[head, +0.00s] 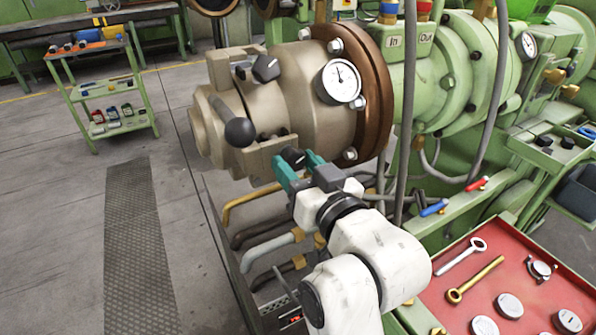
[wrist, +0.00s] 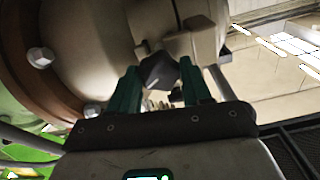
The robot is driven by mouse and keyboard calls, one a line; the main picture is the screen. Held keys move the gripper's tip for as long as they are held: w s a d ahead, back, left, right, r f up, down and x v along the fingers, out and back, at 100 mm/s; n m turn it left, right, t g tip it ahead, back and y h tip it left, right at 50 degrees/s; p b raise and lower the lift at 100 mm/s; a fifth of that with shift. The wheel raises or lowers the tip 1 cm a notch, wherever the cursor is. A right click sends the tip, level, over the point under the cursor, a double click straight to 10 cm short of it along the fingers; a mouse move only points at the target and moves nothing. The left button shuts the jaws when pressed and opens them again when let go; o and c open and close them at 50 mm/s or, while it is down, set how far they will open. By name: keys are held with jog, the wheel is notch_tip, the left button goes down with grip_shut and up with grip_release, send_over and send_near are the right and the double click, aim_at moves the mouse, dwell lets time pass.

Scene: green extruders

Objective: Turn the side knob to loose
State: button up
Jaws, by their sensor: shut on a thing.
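The side knob (head: 293,157) is a small black knob on the lower side of the beige extruder head (head: 285,95). My gripper (head: 299,166), with teal fingers, reaches up to it from below right. In the wrist view the dark, faceted side knob (wrist: 160,72) sits between the two fingers of my gripper (wrist: 158,80), which are shut on it. The fingers hide part of the knob, and I cannot read any mark for its setting.
A black ball-ended lever (head: 239,131) and another black knob (head: 266,68) are on the same head. A gauge (head: 340,81) is above my gripper. Pipes (head: 265,200) run below. A red tool tray (head: 500,285) is at right. Floor at left is mostly open.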

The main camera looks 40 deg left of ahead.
jog(key=shift+f, duration=0.1)
dwell(0.3)
jog(key=o, duration=1.1)
jog(key=shift+c, duration=0.2)
jog(key=shift+d, duration=0.1)
jog(key=b+v, duration=0.1)
jog(key=v, duration=0.9)
jog(key=shift+s+d, duration=0.15)
jog(key=shift+d, duration=0.15)
